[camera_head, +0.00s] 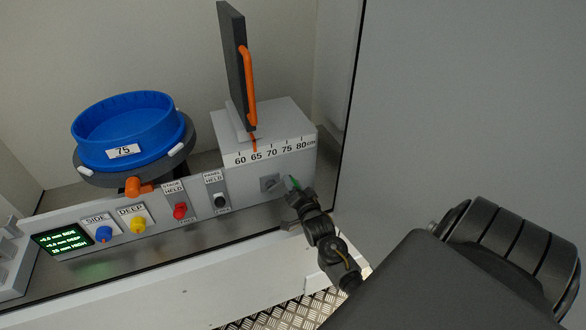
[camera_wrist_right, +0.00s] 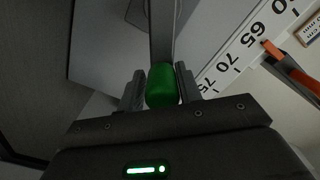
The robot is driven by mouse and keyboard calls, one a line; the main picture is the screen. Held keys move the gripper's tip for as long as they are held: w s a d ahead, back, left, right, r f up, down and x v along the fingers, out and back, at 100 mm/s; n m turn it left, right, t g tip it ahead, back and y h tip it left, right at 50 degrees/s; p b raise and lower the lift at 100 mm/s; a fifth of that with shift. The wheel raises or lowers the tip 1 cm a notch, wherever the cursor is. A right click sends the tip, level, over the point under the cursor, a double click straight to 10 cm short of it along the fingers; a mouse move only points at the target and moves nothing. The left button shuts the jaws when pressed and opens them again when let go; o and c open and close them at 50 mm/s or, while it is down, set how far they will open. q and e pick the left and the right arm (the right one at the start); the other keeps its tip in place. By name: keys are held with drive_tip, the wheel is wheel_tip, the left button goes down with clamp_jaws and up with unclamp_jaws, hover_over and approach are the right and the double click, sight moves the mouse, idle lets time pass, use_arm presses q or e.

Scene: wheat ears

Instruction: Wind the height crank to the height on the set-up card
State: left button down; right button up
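The crank's green knob (camera_wrist_right: 162,86) sits between the two fingers of my right gripper (camera_wrist_right: 160,88), which look shut on it. In the head view my right gripper (camera_head: 294,196) is at the crank on the front of the grey housing (camera_head: 262,176), with a little green showing. The height scale (camera_head: 272,151) runs from 60 to 80 cm. Its orange pointer (camera_head: 253,141) stands close to 65. A card (camera_wrist_right: 310,28) is cut off at the edge of the right wrist view, and I cannot read it surely. My left gripper is not in view.
A blue round pan (camera_head: 125,130) labelled 75 stands on a dark turntable at left. The panel has a blue knob (camera_head: 104,234), a yellow knob (camera_head: 138,225), a red switch (camera_head: 180,211) and a green-lit display (camera_head: 62,240). A dark upright plate (camera_head: 235,70) with an orange handle rises above the housing.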

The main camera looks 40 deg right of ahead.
drive_tip(key=shift+o, duration=1.4)
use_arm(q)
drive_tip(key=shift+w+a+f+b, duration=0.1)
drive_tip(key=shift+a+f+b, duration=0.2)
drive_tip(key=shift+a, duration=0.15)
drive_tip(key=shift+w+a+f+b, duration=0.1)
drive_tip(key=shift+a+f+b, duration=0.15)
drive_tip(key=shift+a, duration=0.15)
use_arm(e)
drive_tip(key=v, duration=1)
drive_tip(key=shift+s+a, duration=0.2)
drive_tip(key=shift+s, duration=0.15)
